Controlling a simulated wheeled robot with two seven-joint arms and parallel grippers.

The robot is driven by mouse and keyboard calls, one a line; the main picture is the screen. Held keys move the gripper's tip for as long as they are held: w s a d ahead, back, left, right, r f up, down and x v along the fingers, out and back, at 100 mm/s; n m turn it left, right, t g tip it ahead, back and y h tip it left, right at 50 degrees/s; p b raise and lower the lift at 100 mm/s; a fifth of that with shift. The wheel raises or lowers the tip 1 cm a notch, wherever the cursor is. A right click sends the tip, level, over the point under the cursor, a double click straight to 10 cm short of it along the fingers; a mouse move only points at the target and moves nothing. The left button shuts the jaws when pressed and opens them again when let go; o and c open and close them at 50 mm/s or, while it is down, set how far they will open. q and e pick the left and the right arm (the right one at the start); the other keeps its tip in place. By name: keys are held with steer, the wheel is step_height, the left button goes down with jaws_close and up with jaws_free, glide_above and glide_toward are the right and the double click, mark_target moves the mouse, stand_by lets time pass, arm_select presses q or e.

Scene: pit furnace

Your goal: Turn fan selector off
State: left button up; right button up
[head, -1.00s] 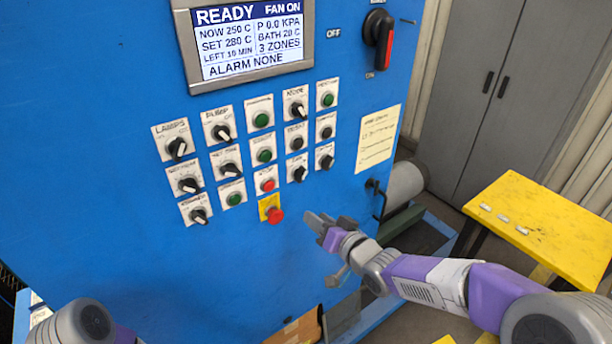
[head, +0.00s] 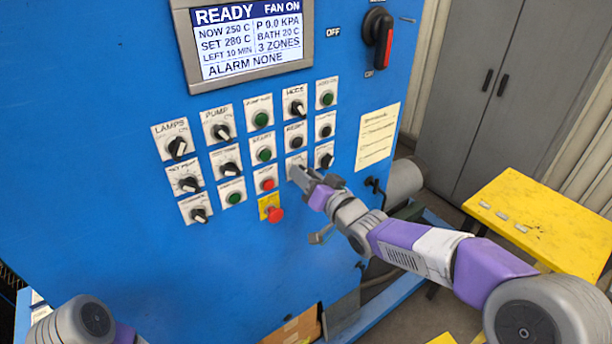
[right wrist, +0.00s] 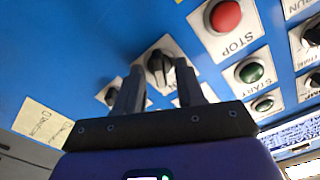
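A black selector knob on a white plate (right wrist: 160,68) is beside the red STOP button (right wrist: 226,16) in the right wrist view. Its label is hidden or unreadable; I cannot confirm that it is the fan selector. My right gripper (right wrist: 160,82) has its fingers apart, with the knob between or just beyond the tips. I cannot tell whether they touch it. In the head view the right gripper (head: 302,176) is at the panel and covers most of this knob. The screen (head: 252,38) reads FAN ON. My left gripper is out of view.
Several knobs and buttons surround the gripper, including a green START button (right wrist: 250,70) and a red emergency button (head: 275,214) at lower left. A black-and-red switch (head: 383,38) is at upper right. A yellow table (head: 545,220) stands at right.

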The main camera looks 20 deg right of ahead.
jaws_close()
stand_by(0.3)
steer(key=shift+s+a+n+b, duration=0.1)
steer(key=shift+n+b, duration=2.5)
steer(key=shift+n, duration=0.35)
steer(key=shift+a+n+b, duration=0.1)
steer(key=shift+n+b, duration=2.45)
steer(key=shift+n, duration=0.4)
